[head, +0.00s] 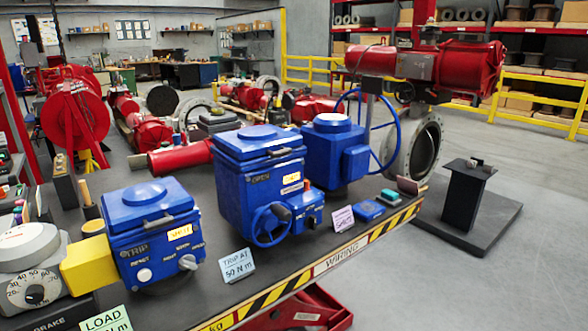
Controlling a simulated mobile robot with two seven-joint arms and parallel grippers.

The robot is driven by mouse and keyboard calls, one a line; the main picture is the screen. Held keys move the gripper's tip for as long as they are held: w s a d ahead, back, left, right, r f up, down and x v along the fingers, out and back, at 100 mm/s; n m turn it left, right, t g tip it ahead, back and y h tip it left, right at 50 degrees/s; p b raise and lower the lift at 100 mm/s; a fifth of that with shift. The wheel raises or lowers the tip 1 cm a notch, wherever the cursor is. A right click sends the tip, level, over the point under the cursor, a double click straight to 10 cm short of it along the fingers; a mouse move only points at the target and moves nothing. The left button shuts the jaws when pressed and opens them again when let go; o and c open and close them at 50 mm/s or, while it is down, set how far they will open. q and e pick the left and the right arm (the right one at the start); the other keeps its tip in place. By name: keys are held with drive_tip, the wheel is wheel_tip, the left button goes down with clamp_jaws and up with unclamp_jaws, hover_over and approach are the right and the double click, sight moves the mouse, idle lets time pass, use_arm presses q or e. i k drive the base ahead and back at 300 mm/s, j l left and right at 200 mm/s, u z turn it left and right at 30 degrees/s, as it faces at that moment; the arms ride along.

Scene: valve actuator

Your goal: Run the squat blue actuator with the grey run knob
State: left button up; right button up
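Small lettering around the knob is too small to read surely. A yellow block (89,265) sits between this actuator and the grey dial unit at its left. Neither of my grippers is in view.
A taller blue actuator (258,175) with a blue handwheel (271,224) stands right of it; another blue unit (335,155) stands behind. Cards reading TRIP AT 50 N m (237,265) and LOAD (106,321) stand near the striped front edge (322,264). A black pedestal (465,205) stands at right.

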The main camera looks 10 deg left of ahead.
sight(186, 262)
drive_tip(key=j+u, duration=0.1)
drive_tip(key=u, duration=0.3)
drive_tip(key=j+u, duration=0.15)
drive_tip(key=u, duration=0.2)
drive_tip(key=j+u, duration=0.1)
drive_tip(key=u, duration=0.3)
drive_tip(key=k+j, duration=0.05)
